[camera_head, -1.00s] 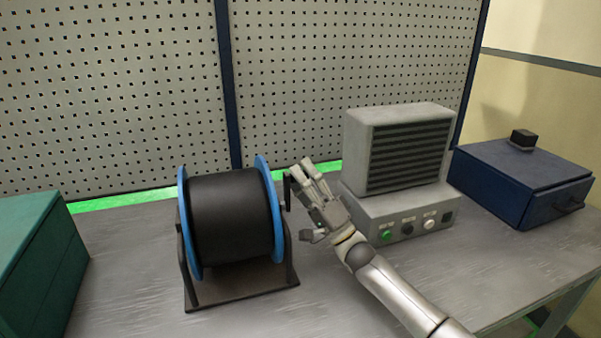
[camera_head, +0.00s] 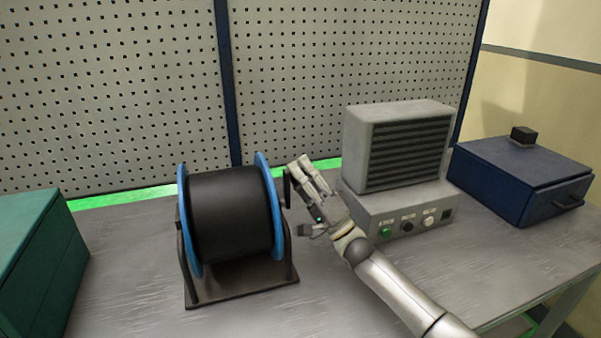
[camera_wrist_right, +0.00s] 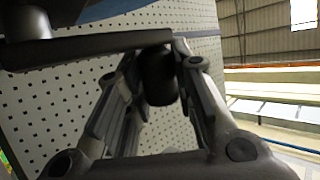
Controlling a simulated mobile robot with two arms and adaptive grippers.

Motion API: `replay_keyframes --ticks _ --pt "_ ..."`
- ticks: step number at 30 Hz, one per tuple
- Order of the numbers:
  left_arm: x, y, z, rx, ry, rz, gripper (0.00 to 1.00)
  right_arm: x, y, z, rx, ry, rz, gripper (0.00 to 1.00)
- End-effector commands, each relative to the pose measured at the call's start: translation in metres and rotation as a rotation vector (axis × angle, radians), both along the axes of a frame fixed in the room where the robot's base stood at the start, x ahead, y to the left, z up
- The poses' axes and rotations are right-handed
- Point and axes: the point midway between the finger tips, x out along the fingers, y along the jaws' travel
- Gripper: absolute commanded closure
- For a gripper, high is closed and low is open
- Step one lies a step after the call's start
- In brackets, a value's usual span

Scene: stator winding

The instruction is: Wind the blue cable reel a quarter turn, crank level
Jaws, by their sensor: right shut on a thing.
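The cable reel (camera_head: 232,215) has blue flanges and a black drum, and sits in a dark stand on the workbench. Its dark crank (camera_head: 287,189) is on the reel's right side, its handle end beside my right gripper (camera_head: 298,172). In the right wrist view the crank arm (camera_wrist_right: 90,47) runs across the top, and the black crank handle (camera_wrist_right: 158,78) sits between the two fingers of my right gripper (camera_wrist_right: 160,85), which is shut on it. My left gripper is not in view.
A grey machine (camera_head: 400,160) with a vented front and buttons stands just right of my right gripper. A blue box (camera_head: 520,178) is at the far right, a green box (camera_head: 35,265) at the left. A perforated panel (camera_head: 110,90) stands behind. The bench front is clear.

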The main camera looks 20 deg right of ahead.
Motion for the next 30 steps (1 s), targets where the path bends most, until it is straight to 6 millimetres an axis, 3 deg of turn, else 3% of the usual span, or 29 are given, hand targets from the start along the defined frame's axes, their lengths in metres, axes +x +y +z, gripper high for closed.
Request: replay_keyframes --ticks 8,16,24,30 --pt "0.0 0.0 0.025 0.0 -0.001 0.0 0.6 0.006 0.001 0.004 -0.004 0.09 0.003 1.0" --pt "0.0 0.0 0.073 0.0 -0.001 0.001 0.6 0.02 0.002 0.005 -0.013 0.3 0.003 1.0" --pt "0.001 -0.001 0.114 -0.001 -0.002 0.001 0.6 0.037 0.003 -0.006 -0.022 0.558 0.003 1.0" --pt "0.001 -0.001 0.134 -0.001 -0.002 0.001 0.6 0.048 0.003 -0.017 -0.03 0.748 0.002 1.0"
